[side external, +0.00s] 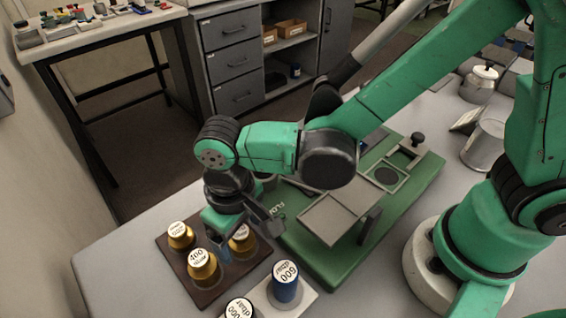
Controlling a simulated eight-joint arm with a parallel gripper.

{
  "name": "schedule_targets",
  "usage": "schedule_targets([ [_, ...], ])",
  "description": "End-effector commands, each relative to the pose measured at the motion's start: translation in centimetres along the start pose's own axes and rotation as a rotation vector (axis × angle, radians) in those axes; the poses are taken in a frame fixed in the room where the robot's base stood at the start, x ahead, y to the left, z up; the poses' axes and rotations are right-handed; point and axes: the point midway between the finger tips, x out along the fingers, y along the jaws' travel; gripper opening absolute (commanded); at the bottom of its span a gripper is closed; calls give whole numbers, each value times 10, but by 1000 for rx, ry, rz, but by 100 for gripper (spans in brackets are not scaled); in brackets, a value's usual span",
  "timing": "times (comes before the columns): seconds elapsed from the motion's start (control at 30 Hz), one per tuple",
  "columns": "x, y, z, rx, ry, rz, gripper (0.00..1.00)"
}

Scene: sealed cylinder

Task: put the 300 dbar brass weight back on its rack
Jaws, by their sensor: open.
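Several brass weights with white round labels stand upright on a dark brown rack (207,292) at the front left. One brass weight reads 400 (202,268). Another brass weight (180,239) stands behind it to the left. A third brass weight (243,246) is at the right of the rack, right at my gripper; its label is partly hidden and I cannot read 300 on it. My gripper (246,232) is open and points down over the rack's right side, its fingers beside this third weight. I cannot tell whether they touch it. The rack's back right is hidden by my gripper.
A blue weight marked 600 dbar (286,283) stands on a light rack (307,299) in front, with another labelled weight (239,309) cut off by the lower edge. A green-based apparatus (332,272) with a grey plate (336,216) stands close on the right.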

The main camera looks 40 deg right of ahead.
Motion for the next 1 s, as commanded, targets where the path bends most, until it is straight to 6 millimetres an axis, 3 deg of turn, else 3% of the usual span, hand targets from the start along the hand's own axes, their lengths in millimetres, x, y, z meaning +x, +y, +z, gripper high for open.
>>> schedule_targets([
  [0.17, -19, 0, 0, 0, 0, 0, 83],
  [0.6, -99, 0, 0, 0, 0, 0, 83],
  [0.83, -119, 1, 0, 2, 2, -1, 83],
  [0.93, -123, 15, -1, 21, 34, -13, 83],
  [1.0, -125, 37, -2, 52, 89, -30, 83],
])
